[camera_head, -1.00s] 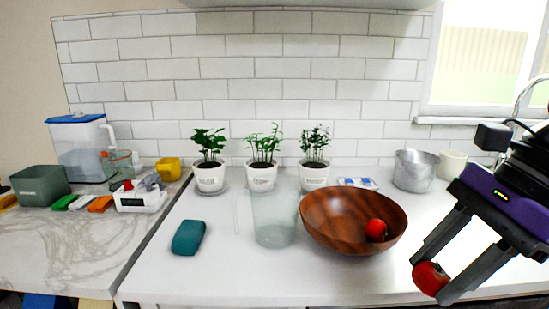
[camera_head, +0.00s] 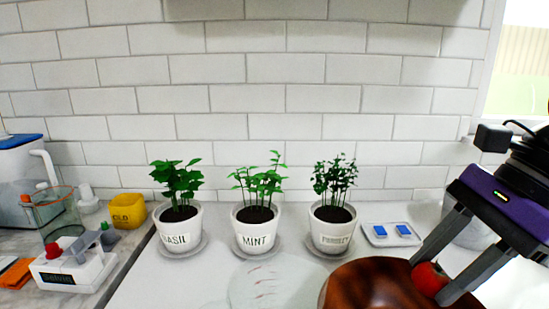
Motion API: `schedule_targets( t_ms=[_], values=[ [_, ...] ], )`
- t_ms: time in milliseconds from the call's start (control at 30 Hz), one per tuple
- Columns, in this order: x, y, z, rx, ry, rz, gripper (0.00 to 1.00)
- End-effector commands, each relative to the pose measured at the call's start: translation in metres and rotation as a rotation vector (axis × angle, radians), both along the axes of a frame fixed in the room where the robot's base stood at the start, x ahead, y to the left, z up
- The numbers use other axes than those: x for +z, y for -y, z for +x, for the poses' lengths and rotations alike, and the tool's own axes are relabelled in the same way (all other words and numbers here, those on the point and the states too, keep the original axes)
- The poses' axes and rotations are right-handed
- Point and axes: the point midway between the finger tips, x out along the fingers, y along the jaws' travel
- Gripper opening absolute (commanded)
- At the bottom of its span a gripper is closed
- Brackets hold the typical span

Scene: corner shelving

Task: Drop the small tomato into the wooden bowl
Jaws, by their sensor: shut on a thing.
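My gripper (camera_head: 432,280) comes in from the right and is shut on a small red tomato (camera_head: 430,277), held between its two dark fingertips. The wooden bowl (camera_head: 365,285) is reddish brown and sits at the bottom of the picture, its lower part cut off by the frame. The held tomato overlaps the bowl's right side in the picture. I cannot tell its exact height over the bowl. Another red tomato seen inside the bowl earlier is not in sight now.
Potted basil (camera_head: 180,228), mint (camera_head: 257,229) and a third herb (camera_head: 332,229) line the back wall. A small tray with blue items (camera_head: 391,234) lies behind the bowl. A metal pot (camera_head: 472,233) is partly hidden behind my gripper.

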Motion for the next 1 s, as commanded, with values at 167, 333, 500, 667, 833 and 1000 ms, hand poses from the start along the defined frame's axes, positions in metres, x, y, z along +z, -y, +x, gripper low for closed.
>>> schedule_targets(
  t_ms=[167,333,500,667,833,1000],
  values=[
    [-0.014,0.0,0.0,0.0,-0.001,0.001,0.0],
    [-0.034,0.0,0.0,-0.001,-0.001,0.001,0.0],
    [-0.051,0.0,0.0,0.0,0.0,0.001,0.0],
    [-0.058,0.0,0.0,0.0,0.0,0.001,0.0],
    [-0.058,0.0,0.0,0.0,0.0,0.0,0.0],
    [-0.058,0.0,0.0,0.0,0.0,0.0,0.59]
  ],
)
